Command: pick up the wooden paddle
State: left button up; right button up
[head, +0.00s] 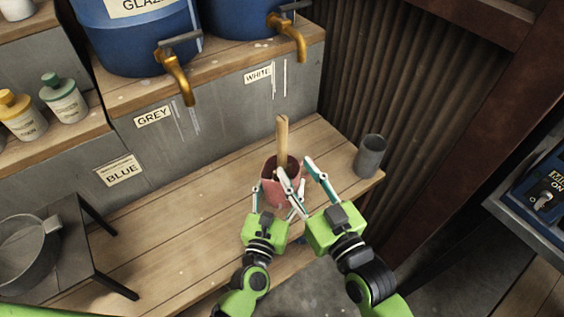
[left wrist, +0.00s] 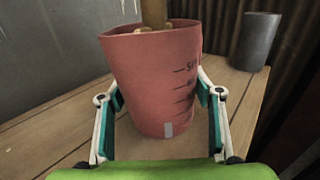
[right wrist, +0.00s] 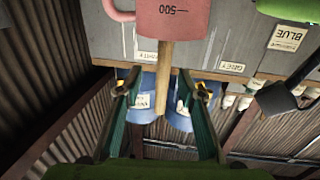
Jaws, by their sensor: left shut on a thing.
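The wooden paddle (head: 282,138) stands nearly upright in a pink measuring jug (head: 272,186), its upper part rising above the rim; its lower end is hidden inside. My left gripper (head: 279,189) is shut on the jug, a finger against each side, as the left wrist view shows on the jug (left wrist: 155,80). I cannot tell whether the jug touches the bench. My right gripper (head: 296,166) is open beside the jug and paddle. In the right wrist view the paddle (right wrist: 165,80) lies between its spread fingers, with gaps on both sides.
A grey cup (head: 370,156) stands on the wooden bench (head: 180,220) to the right. Blue glaze barrels (head: 130,35) with brass taps stand on the ledge behind. A dark stand with a metal pan (head: 25,255) is at left. The bench's left middle is clear.

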aim_at(284, 158)
jog(key=x, duration=0.7)
jog(key=shift+s+a+r, duration=0.1)
jog(key=shift+s+a, duration=0.1)
jog(key=shift+a, duration=0.05)
grip_shut()
